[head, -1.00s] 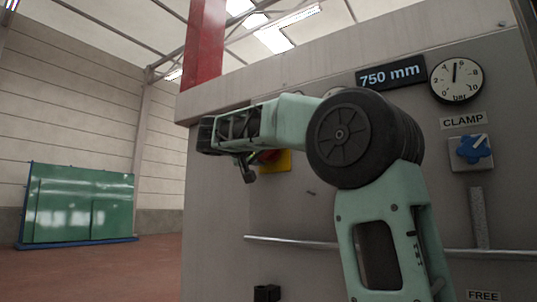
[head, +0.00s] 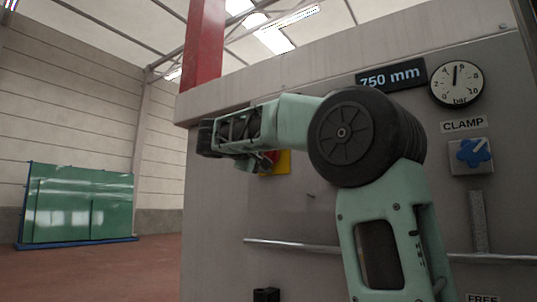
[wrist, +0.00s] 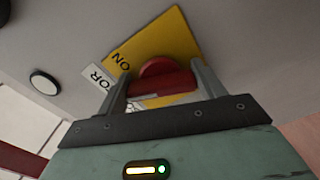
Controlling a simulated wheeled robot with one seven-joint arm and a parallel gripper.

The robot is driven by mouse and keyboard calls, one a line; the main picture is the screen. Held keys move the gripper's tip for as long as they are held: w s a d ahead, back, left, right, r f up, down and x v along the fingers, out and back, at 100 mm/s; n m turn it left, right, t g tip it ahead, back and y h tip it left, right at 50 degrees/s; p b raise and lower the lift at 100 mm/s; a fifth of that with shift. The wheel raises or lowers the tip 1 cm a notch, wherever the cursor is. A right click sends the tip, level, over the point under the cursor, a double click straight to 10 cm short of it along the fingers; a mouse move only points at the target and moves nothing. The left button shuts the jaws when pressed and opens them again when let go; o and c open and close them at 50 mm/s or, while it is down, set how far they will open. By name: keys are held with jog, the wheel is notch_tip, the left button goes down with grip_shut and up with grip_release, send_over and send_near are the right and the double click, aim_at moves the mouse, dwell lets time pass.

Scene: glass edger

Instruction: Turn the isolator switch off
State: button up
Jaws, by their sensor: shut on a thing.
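The isolator switch has a red knob (wrist: 165,77) on a yellow plate (wrist: 172,42), which shows "ON" lettering in the wrist view. My gripper (wrist: 162,88) is shut on the red knob, with one finger on each side of it. The knob's exact turned position is hard to tell.
A white label (wrist: 97,77) and a round white button (wrist: 44,82) are beside the plate. On the panel's right are a pressure gauge (head: 457,84) and a blue clamp knob (head: 472,154). A horizontal rail (head: 290,243) runs below. Green glass sheets (head: 78,205) stand far left.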

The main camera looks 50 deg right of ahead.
jog(key=shift+n+p, duration=0.7)
jog(key=shift+n, duration=1.3)
jog(key=o, duration=1)
jog(key=shift+c, duration=0.2)
jog(key=shift+a, duration=0.15)
jog(key=s+a, duration=0.1)
jog(key=a, duration=1.6)
jog(key=shift+s, duration=0.15)
jog(key=shift+a, duration=0.1)
